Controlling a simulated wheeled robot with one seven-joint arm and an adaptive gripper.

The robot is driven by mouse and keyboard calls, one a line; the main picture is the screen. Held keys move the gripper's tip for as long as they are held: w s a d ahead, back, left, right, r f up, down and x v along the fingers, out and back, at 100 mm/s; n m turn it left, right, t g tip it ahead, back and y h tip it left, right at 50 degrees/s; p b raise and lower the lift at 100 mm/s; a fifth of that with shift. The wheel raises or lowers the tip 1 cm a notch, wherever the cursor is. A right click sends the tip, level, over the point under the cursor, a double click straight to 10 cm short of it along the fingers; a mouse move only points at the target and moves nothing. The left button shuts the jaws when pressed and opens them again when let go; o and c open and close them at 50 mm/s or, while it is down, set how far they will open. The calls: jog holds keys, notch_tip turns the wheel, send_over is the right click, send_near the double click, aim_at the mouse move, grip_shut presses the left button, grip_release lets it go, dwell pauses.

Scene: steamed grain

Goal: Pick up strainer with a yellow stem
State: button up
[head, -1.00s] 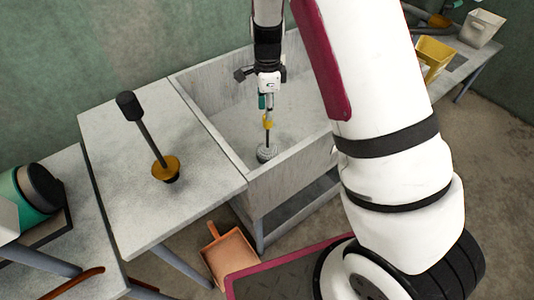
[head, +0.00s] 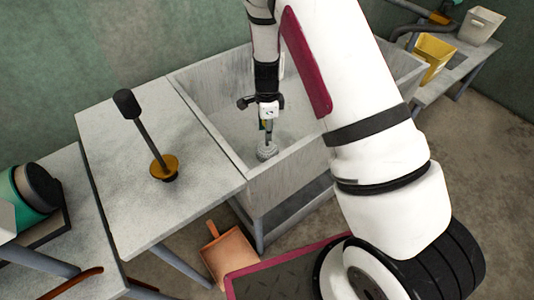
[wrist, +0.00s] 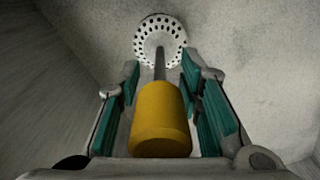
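The strainer has a round, perforated grey-white head (head: 267,152), which sits inside the sink near its front wall. In the wrist view its yellow stem (wrist: 160,120) points up toward the camera, with a thin dark rod leading to the perforated disc (wrist: 160,40). My gripper (head: 267,128) is directly above the strainer head and hides most of the stem in the head view. In the wrist view my gripper's teal-padded fingers (wrist: 160,85) are spread on either side of the yellow stem, with gaps visible beside it.
The grey sink (head: 290,170) has raised walls close around my gripper. On the table (head: 110,180) to its left stands a dark-handled tool with a yellow base (head: 163,168). An orange dustpan (head: 230,260) is on the floor. A yellow bin (head: 434,55) stands at the right.

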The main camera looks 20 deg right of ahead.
grip_shut()
jog(key=shift+r, duration=0.1)
